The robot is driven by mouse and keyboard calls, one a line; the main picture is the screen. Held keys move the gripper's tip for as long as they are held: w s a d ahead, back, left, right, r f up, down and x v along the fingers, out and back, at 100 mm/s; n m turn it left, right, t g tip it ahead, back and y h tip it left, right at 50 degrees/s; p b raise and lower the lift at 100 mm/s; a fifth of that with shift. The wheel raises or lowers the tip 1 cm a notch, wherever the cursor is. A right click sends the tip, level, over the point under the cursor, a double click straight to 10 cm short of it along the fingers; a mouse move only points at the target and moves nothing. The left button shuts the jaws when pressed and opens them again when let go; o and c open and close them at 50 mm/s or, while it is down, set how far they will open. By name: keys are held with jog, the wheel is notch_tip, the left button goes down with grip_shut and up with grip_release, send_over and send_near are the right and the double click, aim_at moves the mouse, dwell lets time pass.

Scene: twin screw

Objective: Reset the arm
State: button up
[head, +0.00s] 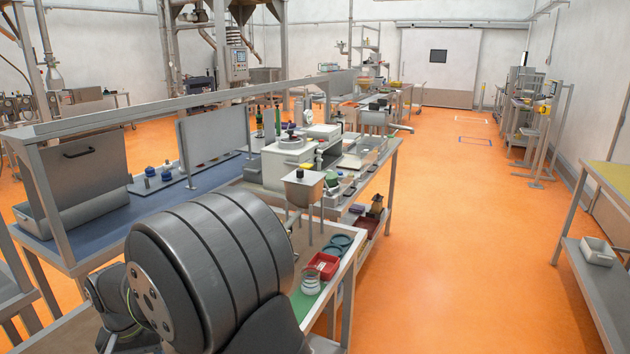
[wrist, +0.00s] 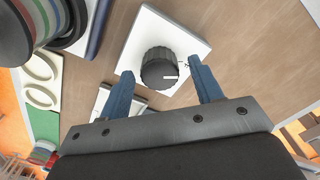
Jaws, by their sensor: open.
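Beyond the fingertips, a black ribbed round knob or cap (wrist: 158,68) sits on a white square plate (wrist: 185,28) on the brown bench top (wrist: 255,60). The gap between the fingers and the knob cannot be judged exactly. In the head view a large dark grey cylindrical link of my arm fills the lower middle and hides part of the bench; the gripper does not show there.
A red tray (head: 323,266), a coiled glass piece (head: 311,283) and teal rings (head: 338,244) lie at the bench's right end. A metal hopper (head: 303,188) stands behind them. A long metal rail (head: 190,101) runs above the blue bench. The orange floor (head: 455,230) on the right is clear.

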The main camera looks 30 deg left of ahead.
jog(key=m, duration=0.3)
jog(key=shift+m, duration=0.3)
jog(key=shift+r, duration=0.65)
